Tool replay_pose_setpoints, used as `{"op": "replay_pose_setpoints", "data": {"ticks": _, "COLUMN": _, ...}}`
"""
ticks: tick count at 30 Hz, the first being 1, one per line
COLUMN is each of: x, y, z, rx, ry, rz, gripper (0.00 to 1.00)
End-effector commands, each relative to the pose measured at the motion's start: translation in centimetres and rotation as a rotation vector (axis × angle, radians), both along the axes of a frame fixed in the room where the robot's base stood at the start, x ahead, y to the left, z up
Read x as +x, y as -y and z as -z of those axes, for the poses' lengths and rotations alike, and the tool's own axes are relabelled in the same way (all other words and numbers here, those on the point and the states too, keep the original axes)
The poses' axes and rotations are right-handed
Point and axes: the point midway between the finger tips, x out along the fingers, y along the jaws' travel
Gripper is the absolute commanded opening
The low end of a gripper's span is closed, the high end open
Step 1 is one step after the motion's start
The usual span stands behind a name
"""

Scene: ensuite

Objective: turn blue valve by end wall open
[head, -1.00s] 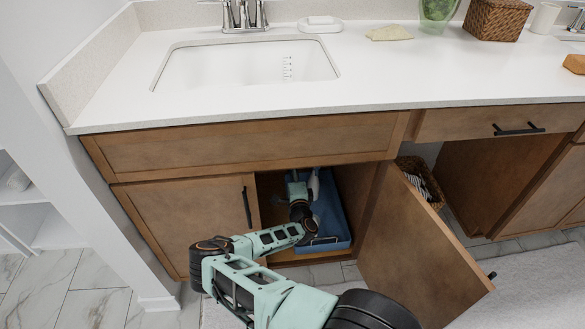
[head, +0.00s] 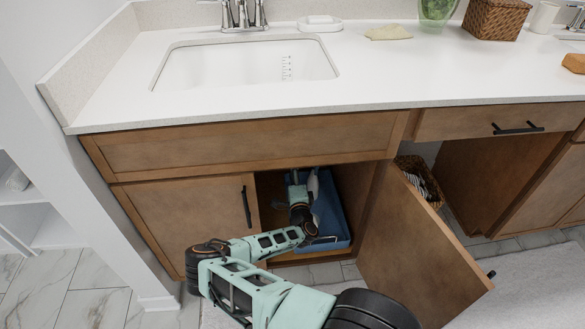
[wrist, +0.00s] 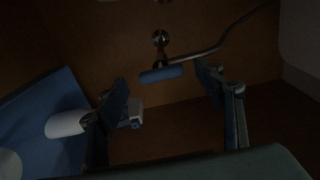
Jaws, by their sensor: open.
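The blue valve handle (wrist: 162,75) shows in the wrist view as a short blue bar, lying nearly level in front of a cabinet wall. A round metal fitting (wrist: 160,38) is just above it and a thin metal pipe (wrist: 207,52) runs up to the right. My gripper (wrist: 162,79) is open, with one finger on each side of the handle in the picture; I cannot tell whether either touches it. In the head view my arm reaches into the open cabinet under the sink, and the valve cannot be made out there.
A blue bin (head: 330,217) stands in the cabinet; a white bottle (wrist: 68,123) lies at it, left of my fingers in the wrist view. The open cabinet door (head: 415,255) stands right of my arm. The closed door (head: 180,225) is on the left. The cabinet is dark.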

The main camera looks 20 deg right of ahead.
Motion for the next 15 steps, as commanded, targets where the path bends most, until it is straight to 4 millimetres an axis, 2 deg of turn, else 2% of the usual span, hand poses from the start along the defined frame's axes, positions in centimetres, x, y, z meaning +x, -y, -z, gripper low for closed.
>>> {"op": "replay_pose_setpoints", "data": {"ticks": 9, "x": -6.2, "y": -1.8, "z": 0.0, "rx": -0.003, "ry": -0.003, "rz": 0.000, "gripper": 0.62}}
{"op": "replay_pose_setpoints", "data": {"ticks": 15, "x": -9.2, "y": -2.6, "z": 0.0, "rx": -0.002, "ry": -0.002, "rz": 0.000, "gripper": 0.62}}
